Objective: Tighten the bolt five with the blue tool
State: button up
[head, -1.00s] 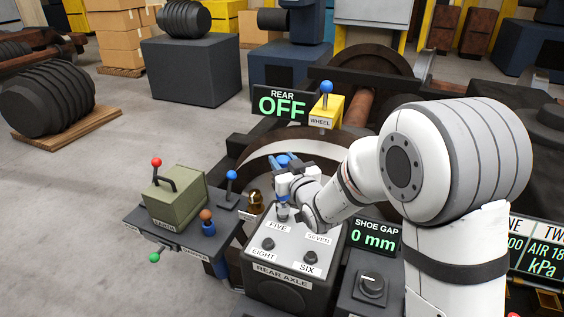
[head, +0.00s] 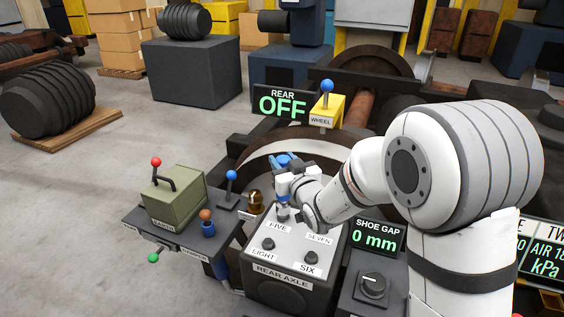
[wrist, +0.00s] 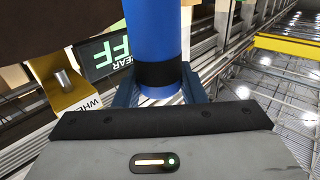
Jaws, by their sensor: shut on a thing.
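My gripper (head: 284,174) is shut on the blue tool (head: 282,199), which stands about upright over the rear axle box. In the wrist view the blue tool (wrist: 157,40) with its black band sits between the fingers. The tool's lower end is at the bolt by the label FIVE (head: 279,227); the bolt itself is hidden under the tool, and I cannot tell how firmly they meet. The rear axle box (head: 270,288) has a light top with labels FIVE, SEVEN, EIGHT and SIX. Dark bolts eight (head: 268,244) and six (head: 311,257) show; bolt seven is hidden by my arm.
Left of the box is a shelf with a green EARTH box (head: 174,200), levers and a brass piece (head: 255,201). A REAR OFF display (head: 282,104) and yellow WHEEL lever block (head: 327,111) stand behind. A SHOE GAP 0 mm display (head: 376,237) and knob (head: 373,285) are right.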

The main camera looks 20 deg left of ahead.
jog(key=shift+f+b, duration=0.7)
jog(key=shift+b, duration=0.85)
dwell(1.3)
jog(key=shift+f+b, duration=0.95)
jog(key=shift+b, duration=0.05)
dwell(1.6)
jog(key=shift+r+p, duration=1.25)
jog(key=shift+r, duration=2.4)
